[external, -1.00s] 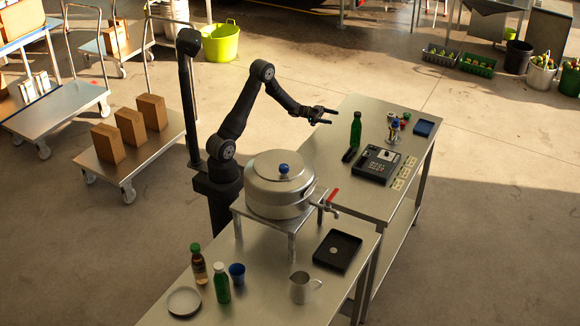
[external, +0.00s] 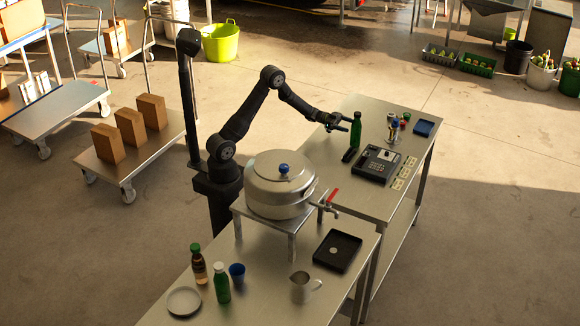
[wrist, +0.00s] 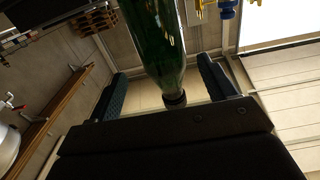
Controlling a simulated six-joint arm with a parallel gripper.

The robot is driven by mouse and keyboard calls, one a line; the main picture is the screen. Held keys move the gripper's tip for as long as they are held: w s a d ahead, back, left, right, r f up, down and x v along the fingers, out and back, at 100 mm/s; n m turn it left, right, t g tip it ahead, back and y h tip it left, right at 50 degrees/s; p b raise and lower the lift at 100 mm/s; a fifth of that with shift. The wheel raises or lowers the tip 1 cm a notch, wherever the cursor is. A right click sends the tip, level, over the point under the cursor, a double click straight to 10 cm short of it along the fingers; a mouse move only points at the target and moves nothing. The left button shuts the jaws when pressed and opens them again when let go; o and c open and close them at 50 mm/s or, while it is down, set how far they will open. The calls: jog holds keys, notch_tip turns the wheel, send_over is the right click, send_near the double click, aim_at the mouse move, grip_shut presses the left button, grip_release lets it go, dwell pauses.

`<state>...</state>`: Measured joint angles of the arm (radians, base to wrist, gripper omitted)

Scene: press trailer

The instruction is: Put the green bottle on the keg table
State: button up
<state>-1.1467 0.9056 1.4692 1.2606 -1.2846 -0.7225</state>
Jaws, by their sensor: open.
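A large metal keg (external: 280,186) with a blue knob and a red-handled tap stands on a low metal stand on the near table (external: 262,290). A second green bottle (external: 221,284), white-capped, stands on the near table.
Beside the bottle are a black card terminal (external: 377,165), a small dark object (external: 349,155) and a rack of coloured items (external: 394,128). The near table holds a brown bottle, blue cup (external: 237,274), plate (external: 184,301), black tray (external: 338,250) and metal jug (external: 301,288).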

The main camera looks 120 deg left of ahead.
aim_at(356, 126)
jog(key=w, duration=0.5)
jog(key=shift+w+a+r, duration=0.1)
jog(key=shift+a+r, duration=0.15)
jog(key=shift+r, duration=0.1)
jog(key=shift+c, duration=0.5)
